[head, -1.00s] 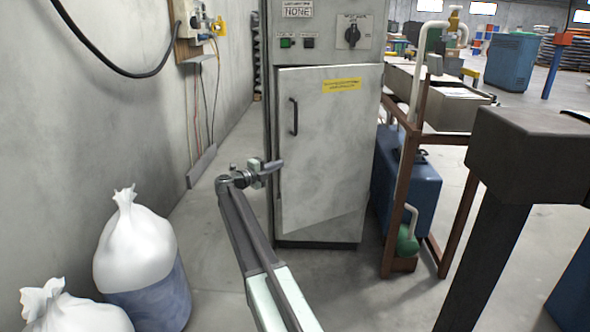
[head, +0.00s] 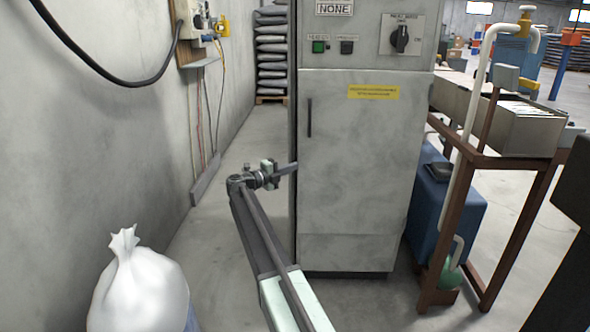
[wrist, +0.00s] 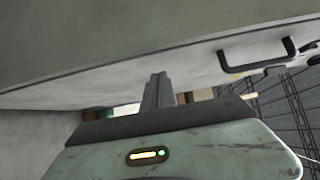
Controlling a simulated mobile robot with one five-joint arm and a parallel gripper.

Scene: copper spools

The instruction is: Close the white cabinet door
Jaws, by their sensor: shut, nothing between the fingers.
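The white cabinet door (head: 362,170) is a pale grey-white panel with a yellow label. It looks flush with the cabinet front (head: 362,35) in the head view, with no clear gap at its edges. Its dark handle (head: 309,117) is on the left side and also shows in the wrist view (wrist: 258,55). My gripper (head: 289,169) is shut and empty at the door's left edge, below the handle. In the wrist view my gripper's fingers (wrist: 156,90) point toward the pale panel; I cannot tell whether they touch it.
A grey wall with a hanging black cable stands on the left. A white sack (head: 138,285) is at the lower left. A brown metal frame (head: 450,220) and a blue unit (head: 425,200) stand right of the cabinet. The floor between wall and cabinet is clear.

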